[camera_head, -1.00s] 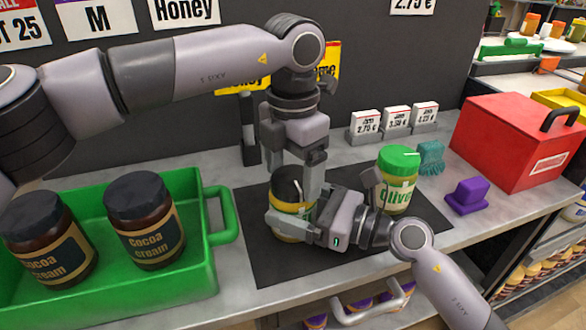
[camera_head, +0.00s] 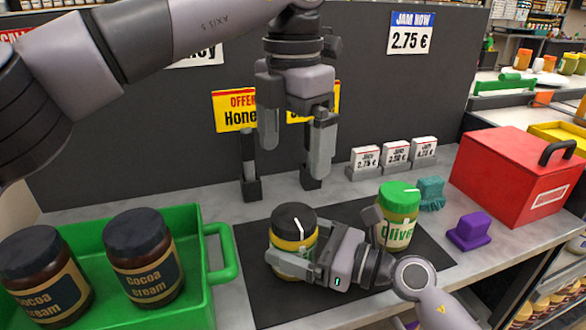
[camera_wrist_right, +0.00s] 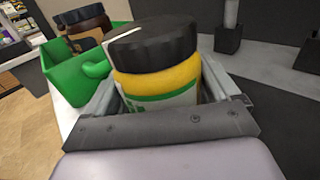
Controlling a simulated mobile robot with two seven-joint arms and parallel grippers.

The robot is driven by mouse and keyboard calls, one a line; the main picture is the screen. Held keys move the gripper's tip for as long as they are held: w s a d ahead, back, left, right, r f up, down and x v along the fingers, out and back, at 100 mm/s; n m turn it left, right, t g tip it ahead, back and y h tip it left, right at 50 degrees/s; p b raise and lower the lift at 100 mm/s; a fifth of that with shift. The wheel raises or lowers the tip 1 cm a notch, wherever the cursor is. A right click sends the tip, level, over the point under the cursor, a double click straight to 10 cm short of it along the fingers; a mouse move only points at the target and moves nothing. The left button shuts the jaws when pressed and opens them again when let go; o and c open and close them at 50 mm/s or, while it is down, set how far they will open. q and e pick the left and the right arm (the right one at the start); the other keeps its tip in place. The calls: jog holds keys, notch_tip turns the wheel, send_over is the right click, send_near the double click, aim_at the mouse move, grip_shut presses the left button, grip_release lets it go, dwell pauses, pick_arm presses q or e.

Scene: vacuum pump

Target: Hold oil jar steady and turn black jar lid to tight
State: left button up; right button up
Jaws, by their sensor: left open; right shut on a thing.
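The oil jar (camera_head: 290,243) stands upright on the dark mat, with a yellow body and a pale label with a green stripe. The black jar lid (camera_head: 294,219), with a white line on top, sits on it. My right gripper (camera_head: 291,267) is shut around the jar body below the lid; the right wrist view shows the jar (camera_wrist_right: 165,88) between the fingers. My left gripper (camera_head: 295,148) is open and empty, pointing down above the lid and clear of it. The head view does not tell how tight the lid is.
A green-lidded olive jar (camera_head: 399,212) stands right of my right gripper. A green crate (camera_head: 222,262) with two cocoa cream jars is at left. A red box (camera_head: 515,168), purple block (camera_head: 469,231) and teal brush (camera_head: 430,193) are at right. Price stands (camera_head: 395,156) line the back.

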dwell(0.4)
jog(key=o, duration=1.2)
jog(key=shift+c, duration=0.2)
